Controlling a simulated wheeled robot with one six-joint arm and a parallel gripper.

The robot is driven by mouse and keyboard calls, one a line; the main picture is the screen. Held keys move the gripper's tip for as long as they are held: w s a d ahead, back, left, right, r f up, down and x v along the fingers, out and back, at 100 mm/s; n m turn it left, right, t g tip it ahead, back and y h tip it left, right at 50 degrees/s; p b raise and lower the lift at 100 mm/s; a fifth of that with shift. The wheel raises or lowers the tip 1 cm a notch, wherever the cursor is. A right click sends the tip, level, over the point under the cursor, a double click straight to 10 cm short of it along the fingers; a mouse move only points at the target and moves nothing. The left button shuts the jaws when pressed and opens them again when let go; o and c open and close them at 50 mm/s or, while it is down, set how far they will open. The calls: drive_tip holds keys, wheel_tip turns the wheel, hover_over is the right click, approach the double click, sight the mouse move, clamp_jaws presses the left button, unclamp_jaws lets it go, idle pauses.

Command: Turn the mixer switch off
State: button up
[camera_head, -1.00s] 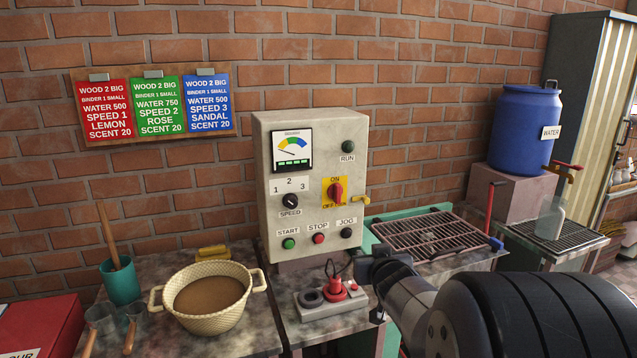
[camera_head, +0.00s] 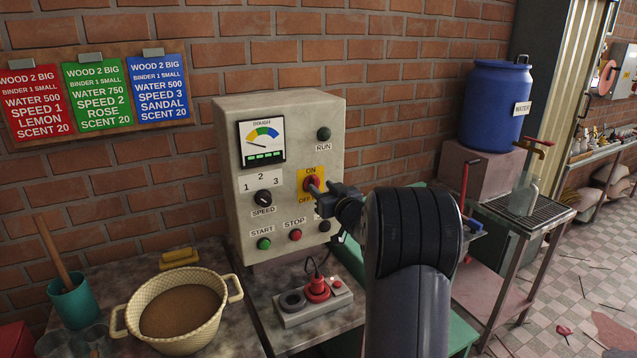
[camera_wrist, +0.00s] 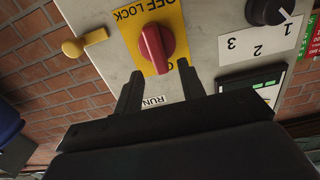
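The mixer switch is a red rotary knob (camera_head: 312,184) on a yellow plate marked ON and OFF, on the front of the beige control box (camera_head: 235,140). In the wrist view, which is upside down, the red knob (camera_wrist: 157,48) stands with its grip ridge roughly upright, and the OFF LOCK lettering is above it. My gripper (camera_wrist: 158,84) is open, its two dark fingers apart with the ON end of the plate between and partly behind them. The knob lies just beyond the fingertips; I cannot tell any contact. In the head view my gripper (camera_head: 328,190) is at the plate's right side, covering part of it.
The speed knob (camera_head: 263,197) is left of the switch, with the green START (camera_head: 264,244) and red STOP (camera_head: 295,235) buttons below. A socket block (camera_head: 312,305) with a red plug stands below the box.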

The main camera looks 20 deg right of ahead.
drive_tip(key=shift+w+a, duration=0.1)
drive_tip(key=shift+w, duration=1.35)
clamp_jaws()
